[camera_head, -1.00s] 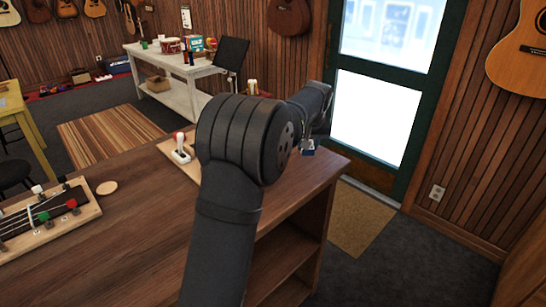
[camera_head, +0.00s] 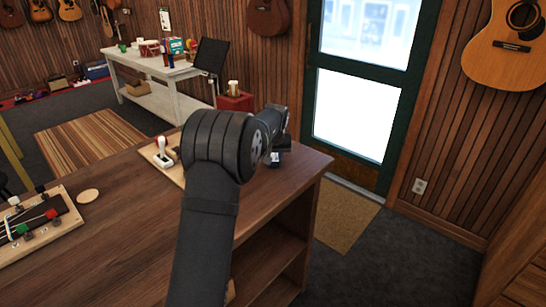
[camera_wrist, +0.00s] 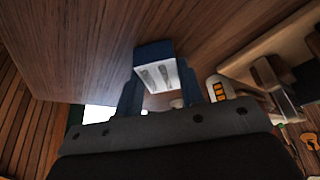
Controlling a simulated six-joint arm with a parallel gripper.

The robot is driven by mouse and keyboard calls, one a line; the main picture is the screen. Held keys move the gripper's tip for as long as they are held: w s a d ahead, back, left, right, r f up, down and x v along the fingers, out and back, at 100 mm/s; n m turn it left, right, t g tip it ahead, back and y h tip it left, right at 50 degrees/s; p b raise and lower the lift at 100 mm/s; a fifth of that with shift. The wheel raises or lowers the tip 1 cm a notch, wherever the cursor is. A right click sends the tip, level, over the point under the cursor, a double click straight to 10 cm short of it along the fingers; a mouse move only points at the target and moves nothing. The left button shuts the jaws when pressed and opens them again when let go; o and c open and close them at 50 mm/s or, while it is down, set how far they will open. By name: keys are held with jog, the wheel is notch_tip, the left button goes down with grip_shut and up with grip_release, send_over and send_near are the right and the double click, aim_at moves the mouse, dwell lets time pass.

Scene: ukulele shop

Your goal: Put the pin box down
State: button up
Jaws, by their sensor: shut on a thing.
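The pin box is a small blue box with a pale, slotted face (camera_wrist: 157,72), seen in the wrist view between the two dark fingers of my gripper (camera_wrist: 160,84). My gripper is shut on it. In the head view the pin box (camera_head: 273,159) shows as a small blue and white patch below my gripper (camera_head: 278,150), over the right end of the brown wooden counter (camera_head: 125,220). My wrist partly hides it there. I cannot tell whether its underside touches the counter.
A wooden board with a white, red-topped lever (camera_head: 162,150) lies left of my arm. A fretted neck on a board (camera_head: 35,228) and a wooden disc (camera_head: 88,196) are farther left. The counter's right edge is close to the box. Bare counter lies in front.

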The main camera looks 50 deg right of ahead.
jog(key=shift+f, duration=0.2)
jog(key=o, duration=1)
jog(key=shift+c, duration=0.2)
jog(key=shift+r, duration=0.15)
jog(key=v, duration=1.2)
